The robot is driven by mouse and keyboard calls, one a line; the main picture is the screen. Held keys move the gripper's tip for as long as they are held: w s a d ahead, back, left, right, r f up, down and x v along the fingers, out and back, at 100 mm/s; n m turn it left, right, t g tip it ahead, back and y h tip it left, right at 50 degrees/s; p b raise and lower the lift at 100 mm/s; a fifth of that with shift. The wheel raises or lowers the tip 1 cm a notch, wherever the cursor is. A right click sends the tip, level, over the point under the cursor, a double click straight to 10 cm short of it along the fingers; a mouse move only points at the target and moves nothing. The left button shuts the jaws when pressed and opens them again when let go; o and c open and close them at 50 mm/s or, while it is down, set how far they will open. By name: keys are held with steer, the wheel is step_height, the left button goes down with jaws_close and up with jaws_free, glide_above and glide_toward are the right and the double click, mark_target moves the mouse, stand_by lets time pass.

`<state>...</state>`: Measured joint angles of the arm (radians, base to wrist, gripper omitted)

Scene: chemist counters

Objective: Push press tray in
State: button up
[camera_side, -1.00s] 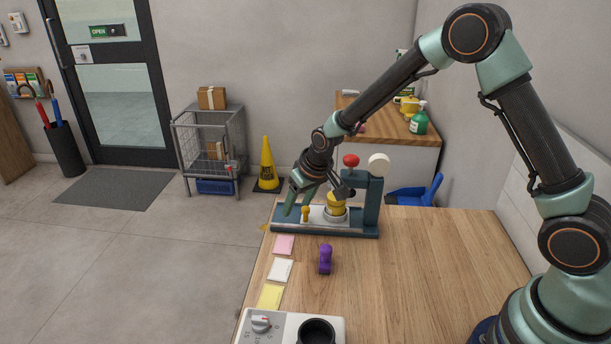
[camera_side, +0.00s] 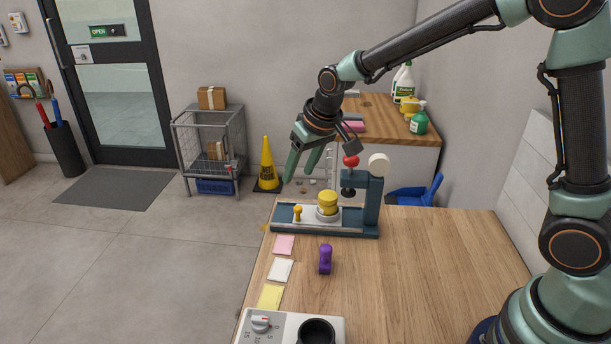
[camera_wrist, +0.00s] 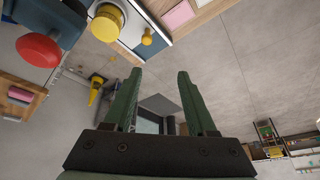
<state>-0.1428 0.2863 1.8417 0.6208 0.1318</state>
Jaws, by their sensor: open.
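The teal press (camera_side: 371,200) stands at the far edge of the wooden counter. Its pale tray (camera_side: 311,216) bears a small yellow knob (camera_side: 297,213) at the left end and a yellow round tub (camera_side: 328,202) on a grey disc. The tub is left of the dark press head (camera_side: 348,184), not under it. My gripper (camera_side: 301,176) is open and empty, in the air above and left of the tray, apart from it. In the wrist view, the knob (camera_wrist: 147,38) and tub (camera_wrist: 106,24) show past the green fingers (camera_wrist: 157,75).
The press has a red ball handle (camera_side: 351,161). A purple stamp-like object (camera_side: 325,259) stands on the counter in front. Pink (camera_side: 284,245), white and yellow notes lie along the left edge. The right of the counter is clear.

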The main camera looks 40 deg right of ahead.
steer(key=s+d+r, duration=0.3)
steer(key=s+r, duration=0.1)
steer(key=s, duration=0.5)
steer(key=s+d+r+t, duration=0.1)
steer(key=s+d+r, duration=0.3)
steer(key=s, duration=0.6)
steer(key=shift+s+r+h, duration=0.15)
steer(key=shift+s+h, duration=0.15)
steer(key=g, duration=0.5)
glide_above(298, 207)
step_height(298, 207, down, 8)
step_height(298, 207, down, 12)
steer(key=shift+f, duration=0.15)
